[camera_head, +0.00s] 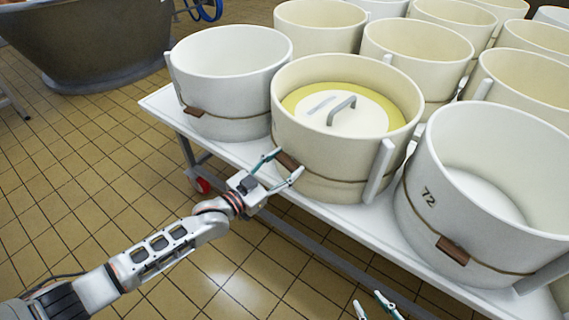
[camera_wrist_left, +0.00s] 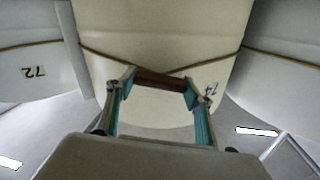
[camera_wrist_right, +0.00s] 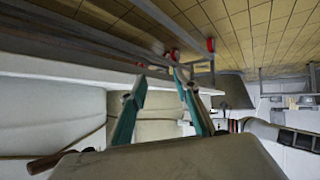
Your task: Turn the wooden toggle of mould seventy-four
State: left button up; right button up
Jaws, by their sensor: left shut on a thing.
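The middle cream mould (camera_head: 330,165) stands at the table's front edge and holds yellow content under a white lid with a grey handle. A cord runs round it, with a brown wooden toggle (camera_wrist_left: 160,80) on the cord. A number, partly hidden by a finger and seemingly 74, shows beside the toggle in the left wrist view. My left gripper (camera_head: 287,163) is shut on this toggle, one finger at each end; the toggle lies roughly along the cord. My right gripper (camera_head: 371,303) is open and empty, low at the front edge; it also shows in the right wrist view (camera_wrist_right: 160,78).
Mould 72 (camera_head: 480,225), with its own toggle (camera_head: 453,250), stands close on the right. Another white mould (camera_head: 230,60) stands on the left, and several more behind. The white table (camera_head: 165,105) has little bare room. Tiled floor is free at left.

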pick_arm(q)
jog(key=m, duration=0.3)
jog(key=shift+m+p, duration=0.3)
jog(key=m, duration=0.3)
jog(key=shift+f+m, duration=0.1)
jog(key=shift+m, duration=0.2)
jog(key=m, duration=0.6)
jog(key=shift+s+f, duration=0.1)
jog(key=shift+f, duration=0.05)
jog(key=shift+m, duration=1.3)
pick_arm(e)
jog(key=shift+s+d, duration=0.1)
jog(key=shift+s, duration=0.05)
pick_arm(q)
jog(key=o, duration=1.1)
pick_arm(e)
jog(key=shift+f, duration=0.1)
